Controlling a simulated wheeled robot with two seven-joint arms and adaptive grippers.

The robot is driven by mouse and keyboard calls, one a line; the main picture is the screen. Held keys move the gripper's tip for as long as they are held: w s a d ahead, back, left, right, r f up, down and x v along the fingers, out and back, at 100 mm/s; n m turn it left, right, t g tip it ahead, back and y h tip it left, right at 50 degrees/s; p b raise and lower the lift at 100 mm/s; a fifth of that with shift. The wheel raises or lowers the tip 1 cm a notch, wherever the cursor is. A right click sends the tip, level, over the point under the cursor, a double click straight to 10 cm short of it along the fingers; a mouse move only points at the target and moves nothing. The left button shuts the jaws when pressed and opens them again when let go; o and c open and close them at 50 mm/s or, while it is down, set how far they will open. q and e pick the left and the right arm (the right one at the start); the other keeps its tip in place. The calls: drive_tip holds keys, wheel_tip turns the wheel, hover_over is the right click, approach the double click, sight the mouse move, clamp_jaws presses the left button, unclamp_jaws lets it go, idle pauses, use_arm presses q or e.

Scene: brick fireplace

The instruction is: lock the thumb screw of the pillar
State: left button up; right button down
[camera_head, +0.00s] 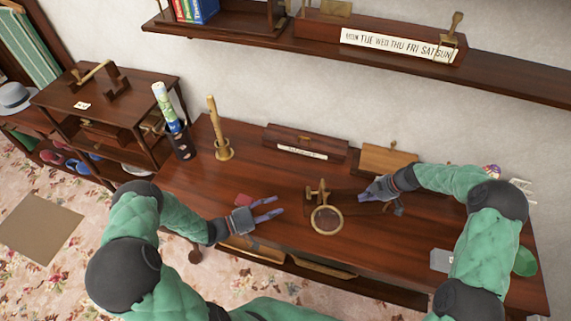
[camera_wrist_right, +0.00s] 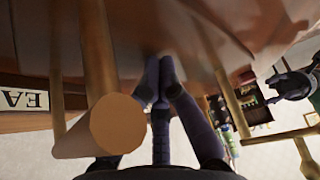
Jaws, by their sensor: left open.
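A brass stand (camera_head: 318,192) with a round ring (camera_head: 327,220) at its front stands in the middle of the wooden table; I cannot make out a thumb screw on it. My left gripper (camera_head: 275,206) is open and empty, to the left of the ring and apart from it. My right gripper (camera_head: 363,197) is to the right of the stand, its fingers pointing left. In the right wrist view its fingertips (camera_wrist_right: 160,66) are together, with nothing visible between them. A brass rod with a round end (camera_wrist_right: 118,124) is close beside them.
A tall brass post (camera_head: 216,135) and a dark holder with rolled items (camera_head: 181,141) stand at the table's left. A wooden box (camera_head: 304,140) and a lighter block (camera_head: 385,160) are at the back. A shelf (camera_head: 400,64) hangs above.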

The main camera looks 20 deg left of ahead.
drive_tip(key=shift+s+f, duration=0.25)
use_arm(q)
drive_tip(key=shift+w, duration=0.1)
use_arm(e)
drive_tip(key=shift+w+r, duration=0.15)
drive_tip(key=shift+r, duration=0.4)
use_arm(q)
drive_tip(key=shift+r+p, duration=0.35)
drive_tip(key=shift+p, duration=0.05)
use_arm(e)
drive_tip(key=shift+w+r, duration=0.1)
drive_tip(key=shift+r, duration=2.5)
